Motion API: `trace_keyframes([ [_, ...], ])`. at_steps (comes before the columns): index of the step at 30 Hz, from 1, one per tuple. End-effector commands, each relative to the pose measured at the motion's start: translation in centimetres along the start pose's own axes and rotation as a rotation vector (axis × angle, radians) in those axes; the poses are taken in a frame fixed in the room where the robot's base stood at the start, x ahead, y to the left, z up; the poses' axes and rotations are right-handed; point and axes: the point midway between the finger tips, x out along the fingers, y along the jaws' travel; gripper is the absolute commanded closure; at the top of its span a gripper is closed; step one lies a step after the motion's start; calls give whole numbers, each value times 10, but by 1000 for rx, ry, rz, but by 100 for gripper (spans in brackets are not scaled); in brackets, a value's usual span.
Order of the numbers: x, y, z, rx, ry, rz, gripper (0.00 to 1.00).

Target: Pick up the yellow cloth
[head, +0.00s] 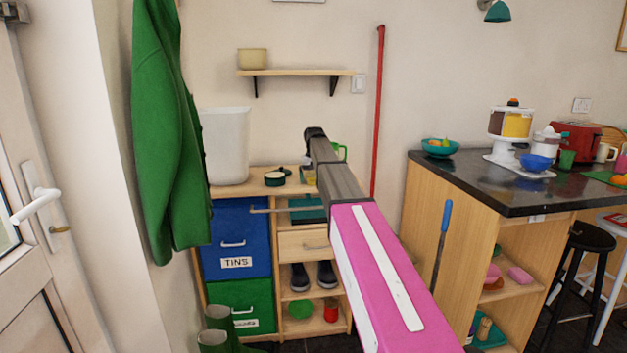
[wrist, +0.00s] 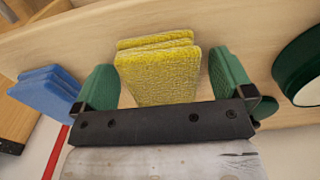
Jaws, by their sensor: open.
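The yellow cloth (wrist: 160,75) is a folded, textured stack on a pale wooden surface in the wrist view. My gripper (wrist: 163,62) is open, with one green finger on each side of the cloth. The cloth's near end is hidden behind the dark gripper body. In the head view my pink and grey arm reaches over the wooden cabinet top (head: 238,189) and hides much of that spot.
A blue folded cloth (wrist: 45,88) lies left of my gripper, and a dark green round container (wrist: 302,65) is close on the right. In the head view a white bin (head: 226,145) stands on the cabinet's left. A red pole (head: 378,110) stands against the wall.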

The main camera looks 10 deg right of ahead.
Motion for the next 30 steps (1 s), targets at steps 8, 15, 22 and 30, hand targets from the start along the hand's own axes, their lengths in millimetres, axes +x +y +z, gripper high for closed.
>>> trace_keyframes([
  [8,-1,0,0,0,0,0,54],
  [15,-1,0,0,0,0,0,54],
  [22,-9,0,0,0,0,0,54],
  [30,-47,-5,6,-2,1,0,54],
])
